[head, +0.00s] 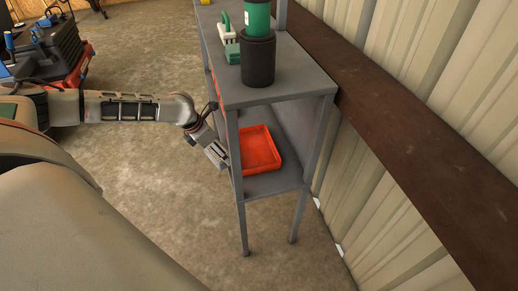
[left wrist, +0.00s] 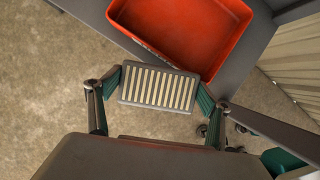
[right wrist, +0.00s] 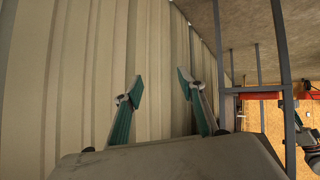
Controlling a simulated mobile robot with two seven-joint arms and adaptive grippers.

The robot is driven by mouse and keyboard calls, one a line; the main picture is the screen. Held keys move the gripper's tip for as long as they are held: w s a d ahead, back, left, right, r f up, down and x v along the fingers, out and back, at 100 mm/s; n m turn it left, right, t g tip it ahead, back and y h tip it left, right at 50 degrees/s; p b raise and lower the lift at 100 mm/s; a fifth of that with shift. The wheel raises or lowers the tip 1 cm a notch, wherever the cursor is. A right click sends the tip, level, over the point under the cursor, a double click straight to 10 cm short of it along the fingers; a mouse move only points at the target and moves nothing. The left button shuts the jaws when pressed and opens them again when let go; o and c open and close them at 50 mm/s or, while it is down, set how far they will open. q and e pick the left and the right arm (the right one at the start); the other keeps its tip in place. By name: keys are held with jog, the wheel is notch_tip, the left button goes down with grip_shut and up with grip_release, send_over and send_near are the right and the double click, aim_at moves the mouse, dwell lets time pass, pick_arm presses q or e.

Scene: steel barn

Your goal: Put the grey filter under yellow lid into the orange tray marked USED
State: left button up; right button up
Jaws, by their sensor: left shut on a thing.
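The grey filter (left wrist: 158,87), a flat block with pale ribs, is between the fingers of my left gripper (left wrist: 160,90), which is shut on it. In the head view the filter (head: 216,154) is at the left side of the shelf unit, just outside the lower shelf. The orange tray (head: 260,149) sits on that lower shelf and looks empty. In the left wrist view the tray (left wrist: 242,12) is just beyond the filter. No USED mark is readable and no yellow lid is recognisable. My right gripper (right wrist: 160,90) is open and empty, facing the ribbed wall.
The grey shelf unit (head: 290,92) has posts beside the tray and a top shelf above it. A black cylinder (head: 258,60) with a green one in it and a green-white item (head: 231,50) stand on top. A brown beam (head: 420,120) runs along the wall at right.

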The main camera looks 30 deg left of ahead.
pick_arm(q)
jog(key=w+d, duration=0.5)
jog(key=w, duration=0.1)
jog(key=shift+w+d+f+b, duration=0.1)
jog(key=shift+w+d+b, duration=0.2)
jog(key=shift+d, duration=0.1)
jog(key=w+d, duration=0.4)
jog(key=w, duration=0.1)
jog(key=shift+w+d+b, duration=0.2)
jog(key=shift+d+b, duration=0.1)
jog(key=shift+b, duration=0.1)
jog(key=shift+f, duration=0.4)
notch_tip(320, 180, down, 2)
jog(key=shift+f+b, duration=0.25)
jog(key=shift+b, duration=0.15)
jog(key=shift+o, duration=0.2)
jog(key=shift+f, duration=0.15)
jog(key=shift+c, duration=0.2)
jog(key=shift+f, duration=0.1)
jog(key=o, duration=1.2)
jog(key=shift+o, duration=0.2)
pick_arm(e)
jog(key=shift+w+a+f, duration=0.1)
jog(key=shift+w+a, duration=0.15)
jog(key=shift+a, duration=0.15)
